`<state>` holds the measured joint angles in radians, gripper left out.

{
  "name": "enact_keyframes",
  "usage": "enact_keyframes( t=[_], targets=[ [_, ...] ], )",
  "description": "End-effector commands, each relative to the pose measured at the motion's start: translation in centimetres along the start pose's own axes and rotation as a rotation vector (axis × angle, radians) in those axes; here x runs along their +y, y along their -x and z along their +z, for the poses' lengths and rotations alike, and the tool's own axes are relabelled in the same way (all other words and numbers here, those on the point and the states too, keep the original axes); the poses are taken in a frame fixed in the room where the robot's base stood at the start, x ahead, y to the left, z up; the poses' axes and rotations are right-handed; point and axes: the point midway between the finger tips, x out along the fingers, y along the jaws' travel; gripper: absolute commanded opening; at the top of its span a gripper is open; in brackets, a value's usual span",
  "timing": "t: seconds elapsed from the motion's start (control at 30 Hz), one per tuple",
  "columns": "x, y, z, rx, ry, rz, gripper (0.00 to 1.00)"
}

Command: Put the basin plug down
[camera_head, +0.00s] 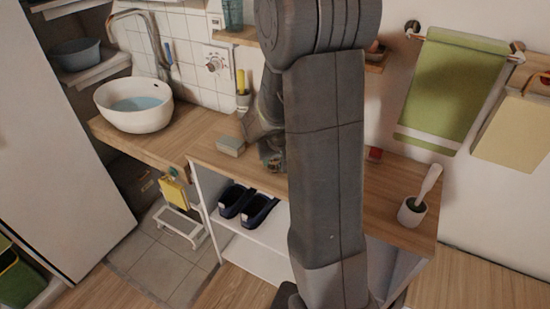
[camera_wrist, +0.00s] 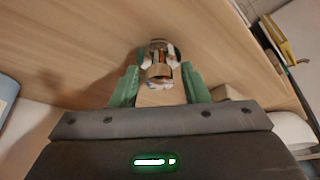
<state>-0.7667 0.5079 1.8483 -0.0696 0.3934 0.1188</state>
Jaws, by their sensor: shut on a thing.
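My gripper (camera_wrist: 162,84) has green fingers in the wrist view, one on each side of a small shiny metallic thing. This thing, which I take for the basin plug (camera_wrist: 158,70), is held between the fingertips over a wooden surface. I cannot tell whether it touches the wood. In the head view my arm hides most of the gripper and the plug, at the back of the wooden counter (camera_head: 390,205).
A white basin (camera_head: 135,106) with water stands at the left. A small grey box (camera_head: 231,146) lies left of my gripper. A toilet brush in its holder (camera_head: 411,212) stands at the counter's right. Dark slippers (camera_head: 258,211) lie on the shelf below.

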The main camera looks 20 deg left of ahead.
Motion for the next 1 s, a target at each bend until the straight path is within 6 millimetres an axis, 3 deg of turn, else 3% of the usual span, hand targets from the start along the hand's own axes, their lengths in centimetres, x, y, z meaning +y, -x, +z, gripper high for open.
enact_keyframes(
  t=[0.03, 0.13, 0.57, 1.0],
  targets=[
    [0.0, -0.1, 0.1, 0.000, 0.000, 0.000, 0.45],
    [0.0, -0.1, 0.0, 0.000, 0.000, 0.000, 0.63],
    [0.0, 0.7, -0.2, 0.002, 0.000, 0.000, 0.63],
    [0.0, 8.3, -0.2, 0.005, -0.001, -0.001, 0.63]
  ],
)
